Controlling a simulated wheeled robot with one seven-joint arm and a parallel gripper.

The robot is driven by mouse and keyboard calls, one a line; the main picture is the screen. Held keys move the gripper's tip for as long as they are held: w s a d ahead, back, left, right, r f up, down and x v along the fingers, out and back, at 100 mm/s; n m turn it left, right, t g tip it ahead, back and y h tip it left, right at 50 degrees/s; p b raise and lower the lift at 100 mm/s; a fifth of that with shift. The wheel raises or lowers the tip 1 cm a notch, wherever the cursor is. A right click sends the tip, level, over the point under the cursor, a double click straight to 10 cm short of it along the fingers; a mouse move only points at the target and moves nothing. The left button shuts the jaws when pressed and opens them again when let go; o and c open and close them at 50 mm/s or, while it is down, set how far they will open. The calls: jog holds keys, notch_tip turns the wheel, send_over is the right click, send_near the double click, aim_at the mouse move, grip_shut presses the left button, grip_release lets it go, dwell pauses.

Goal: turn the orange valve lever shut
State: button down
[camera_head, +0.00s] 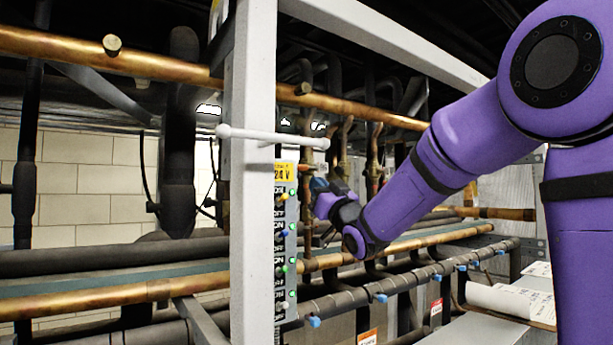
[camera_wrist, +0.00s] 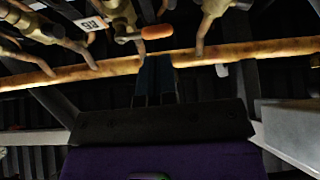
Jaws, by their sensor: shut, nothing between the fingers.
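The orange valve lever (camera_wrist: 157,31) shows in the wrist view at the top centre, as a short rounded orange handle. It sticks out to the right of a brass valve body (camera_wrist: 122,22) and lies roughly level in the picture. My gripper (camera_wrist: 154,68) points toward it from below in that picture, fingers together and empty. A gap shows between the fingertips and the lever, though the depth is hard to tell.
A copper pipe (camera_wrist: 70,73) runs across just by my fingertips. A white post (camera_head: 252,170) with a crossbar handle and a control panel (camera_head: 285,240) stand left of my arm. Insulated pipes with blue caps (camera_head: 380,298) run below it.

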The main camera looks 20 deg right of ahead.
aim_at(305, 169)
jog(key=x, duration=0.5)
jog(key=shift+w+r, duration=0.1)
jog(key=shift+w, duration=0.1)
jog(key=shift+a+r+m+h, duration=0.15)
jog(key=shift+r+m+h, duration=0.6)
jog(key=shift+m, duration=0.25)
jog(key=shift+f, duration=0.1)
